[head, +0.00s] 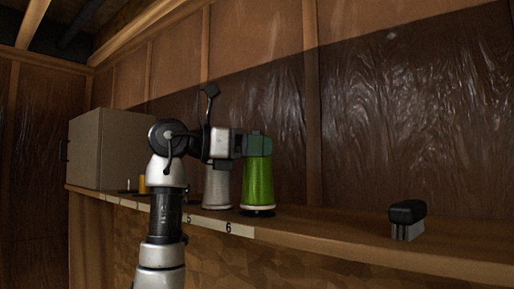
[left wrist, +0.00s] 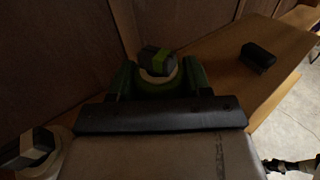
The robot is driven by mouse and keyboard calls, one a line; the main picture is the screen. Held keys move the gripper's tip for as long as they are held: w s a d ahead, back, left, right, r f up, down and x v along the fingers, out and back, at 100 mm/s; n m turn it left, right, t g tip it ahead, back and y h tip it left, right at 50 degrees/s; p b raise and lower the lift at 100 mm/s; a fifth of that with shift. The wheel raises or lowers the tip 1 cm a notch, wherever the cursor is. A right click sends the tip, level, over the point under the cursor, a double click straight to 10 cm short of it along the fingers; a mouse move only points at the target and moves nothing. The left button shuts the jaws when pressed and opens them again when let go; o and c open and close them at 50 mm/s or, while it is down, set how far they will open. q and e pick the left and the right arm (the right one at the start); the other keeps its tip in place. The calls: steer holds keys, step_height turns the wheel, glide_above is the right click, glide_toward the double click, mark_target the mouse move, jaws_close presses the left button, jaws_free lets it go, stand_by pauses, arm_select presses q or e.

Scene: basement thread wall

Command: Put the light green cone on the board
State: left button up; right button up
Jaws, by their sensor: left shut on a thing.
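The light green cone (head: 257,182) stands upright at the right end of the numbered strip, near the mark 6, with a dark round disc or shadow under its pale lower rim. My left gripper (head: 258,146) is shut on the cone's upper part. In the left wrist view the cone's top (left wrist: 158,62) shows between the two green fingers (left wrist: 160,82). The wooden board (head: 330,236) runs along the wall beneath it. My right gripper is not in view.
A pale grey cone (head: 217,186) stands just left of the green one, partly hidden by my left arm. A black-topped brush (head: 407,219) sits on the right part of the board. A grey box (head: 112,150) stands at the left end. The board between cone and brush is clear.

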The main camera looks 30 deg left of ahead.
arm_select(q)
steer(key=shift+a, duration=0.1)
steer(key=shift+f, duration=0.15)
stand_by(0.3)
steer(key=shift+f, duration=0.2)
steer(key=o, duration=1.3)
steer(key=shift+s, duration=0.1)
steer(key=b+v, duration=0.3)
steer(key=v, duration=0.7)
steer(key=shift+s+a, duration=0.2)
steer(key=shift+s, duration=0.1)
